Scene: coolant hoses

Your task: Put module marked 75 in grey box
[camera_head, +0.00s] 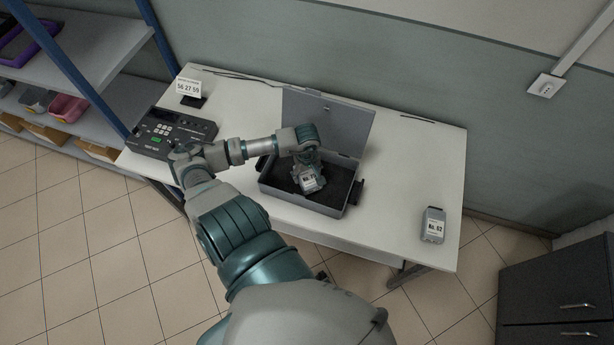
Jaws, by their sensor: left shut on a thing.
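The grey box (288,200) stands open on the white table (402,195), with its lid raised at the back and a dark inside. My left gripper (307,172) reaches over the box from the left, pointing down into it. It is shut on a grey module (311,184) with a white label. The label is too small to read here. The module is inside the box's outline; I cannot tell whether it touches the bottom. My right gripper is not in view.
Another module (433,225), labelled No. 62, stands at the table's right end. A dark device with keys (170,135) and a sign reading 56 27 59 (188,88) are at the left. A dark cabinet (560,290) stands at the lower right. The table right of the box is mostly clear.

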